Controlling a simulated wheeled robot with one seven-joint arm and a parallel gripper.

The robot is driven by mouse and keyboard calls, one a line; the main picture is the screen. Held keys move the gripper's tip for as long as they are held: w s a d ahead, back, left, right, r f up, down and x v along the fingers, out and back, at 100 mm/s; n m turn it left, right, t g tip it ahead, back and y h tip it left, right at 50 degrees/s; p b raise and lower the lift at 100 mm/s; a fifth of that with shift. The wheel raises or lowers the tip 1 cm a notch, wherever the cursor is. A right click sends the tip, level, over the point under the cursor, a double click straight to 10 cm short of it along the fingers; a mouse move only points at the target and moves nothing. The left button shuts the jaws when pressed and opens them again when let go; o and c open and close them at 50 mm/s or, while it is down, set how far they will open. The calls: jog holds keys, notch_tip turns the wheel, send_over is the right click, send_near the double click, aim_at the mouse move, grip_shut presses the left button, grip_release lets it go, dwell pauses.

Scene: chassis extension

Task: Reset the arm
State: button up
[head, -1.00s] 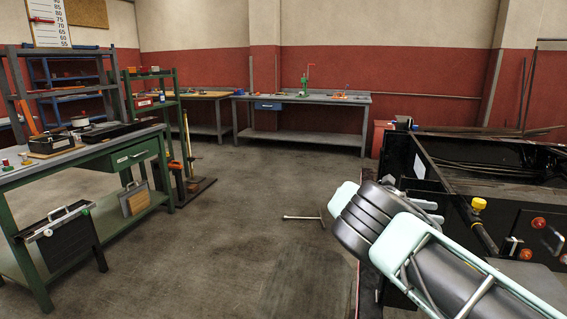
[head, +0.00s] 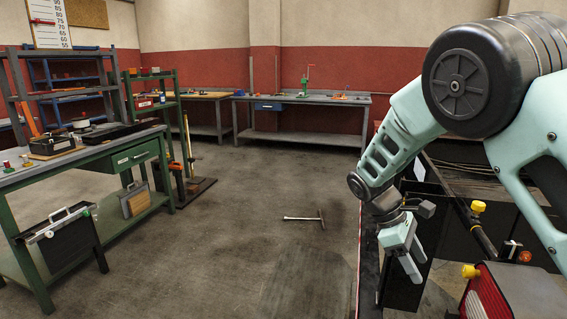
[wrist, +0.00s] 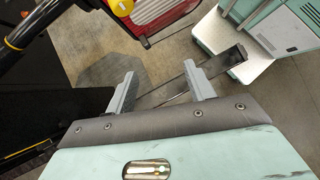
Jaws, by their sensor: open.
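My arm is raised and bent at the right of the head view. My gripper (head: 404,272) hangs at its end, pointing down, beside the near end of the black chassis (head: 405,245). In the wrist view the two grey fingers of my gripper (wrist: 160,78) stand apart. Nothing is held between them. A dark flat bar (wrist: 190,80) shows beyond the fingers; I cannot tell how far below it lies.
A red ribbed part (head: 485,297) with a yellow cap (head: 470,271) is close at lower right. A T-shaped tool (head: 304,218) lies on the floor. A green workbench (head: 100,165) stands left, a grey bench (head: 300,100) at the back.

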jog(key=s+a+r+m+t+y, duration=0.1)
jog(key=s+a, duration=0.3)
jog(key=s, duration=0.5)
jog(key=s+a+r+m+t+y, duration=0.1)
jog(key=s+a+r+y, duration=0.2)
jog(key=s, duration=0.6)
jog(key=s+a+r+m+t+y+p, duration=0.1)
jog(key=s+a+r+t+y, duration=0.1)
jog(key=s+a+r, duration=0.2)
jog(key=s+a, duration=0.3)
jog(key=s, duration=0.2)
jog(key=shift+s+a+m+y, duration=0.15)
jog(key=shift+s+m+y, duration=0.15)
jog(key=shift+y, duration=0.1)
dwell(0.5)
